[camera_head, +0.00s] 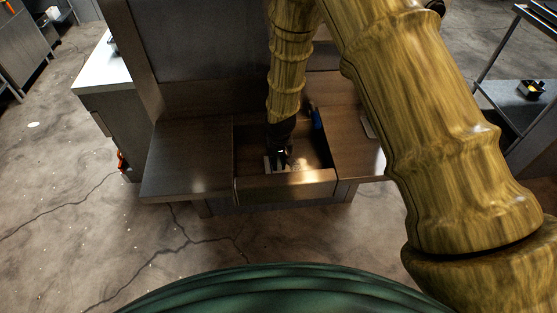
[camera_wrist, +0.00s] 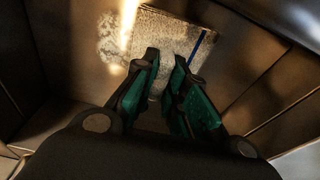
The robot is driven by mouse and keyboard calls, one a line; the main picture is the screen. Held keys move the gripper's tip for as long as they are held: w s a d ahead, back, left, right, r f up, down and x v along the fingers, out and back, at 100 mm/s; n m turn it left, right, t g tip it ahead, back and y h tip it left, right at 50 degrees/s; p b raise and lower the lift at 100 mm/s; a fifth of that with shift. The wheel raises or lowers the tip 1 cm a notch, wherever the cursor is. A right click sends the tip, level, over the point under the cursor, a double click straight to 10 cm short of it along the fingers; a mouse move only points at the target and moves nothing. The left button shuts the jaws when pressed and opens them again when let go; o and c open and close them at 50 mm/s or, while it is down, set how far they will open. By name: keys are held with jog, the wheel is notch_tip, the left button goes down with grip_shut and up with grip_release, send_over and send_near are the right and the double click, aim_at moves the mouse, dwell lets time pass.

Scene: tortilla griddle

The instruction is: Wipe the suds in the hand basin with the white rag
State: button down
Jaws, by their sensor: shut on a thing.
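The hand basin (camera_head: 285,187) is a metal sink let into a counter. My gripper (camera_head: 280,160) reaches down into it, low over the basin floor. In the wrist view its green-padded fingers (camera_wrist: 166,60) are closed in on the white rag (camera_wrist: 178,36), a pale sheet with a blue stripe, which spreads beyond the fingertips. A little of the rag also shows around the fingers in the head view. A pale speckled patch, apparently suds (camera_wrist: 108,46), lies at the rag's left side. The fingers hide part of the rag, and the rag hides the floor beneath it.
Steep metal basin walls (camera_wrist: 262,100) stand close around my gripper. Flat counter wings (camera_head: 190,155) flank the basin. A blue object (camera_head: 316,118) is at the basin's back right. A tall metal panel (camera_head: 205,45) rises behind. A white-topped cabinet (camera_head: 103,68) stands at left.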

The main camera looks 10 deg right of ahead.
jog(key=shift+f+b, duration=0.3)
jog(key=shift+f, duration=0.25)
jog(key=c, duration=1.7)
grip_release()
jog(key=shift+c, duration=0.2)
jog(key=shift+r+p, duration=0.3)
jog(key=shift+r, duration=0.1)
grip_shut()
